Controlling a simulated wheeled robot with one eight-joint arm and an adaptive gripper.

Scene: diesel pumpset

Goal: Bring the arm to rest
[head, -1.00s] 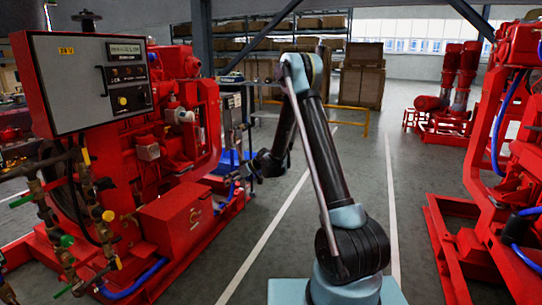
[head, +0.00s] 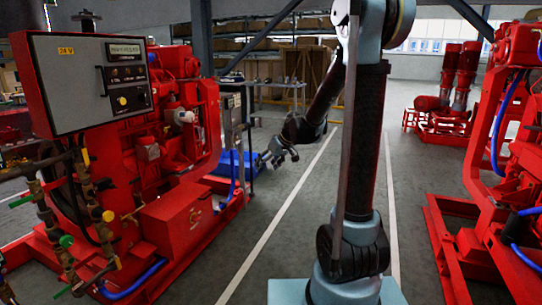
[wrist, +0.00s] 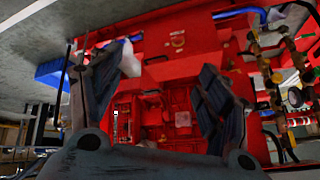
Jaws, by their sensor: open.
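My gripper (head: 279,155) hangs at the end of my arm in the middle of the head view, over the aisle floor and to the right of the left red pumpset (head: 165,170). Its fingers look spread and nothing shows between them. In the wrist view my gripper (wrist: 160,95) has its two dark fingers wide apart. The red pumpset (wrist: 190,65) fills the background there, apart from the fingers. My arm stands upright from its base, with the forearm reaching down and left from the elbow near the top edge.
A control panel (head: 95,85) stands on the left pumpset. Another red machine (head: 500,170) stands at the right. Red pumps (head: 455,85) and shelving (head: 270,60) are farther back. The grey floor (head: 290,235) between the machines is clear.

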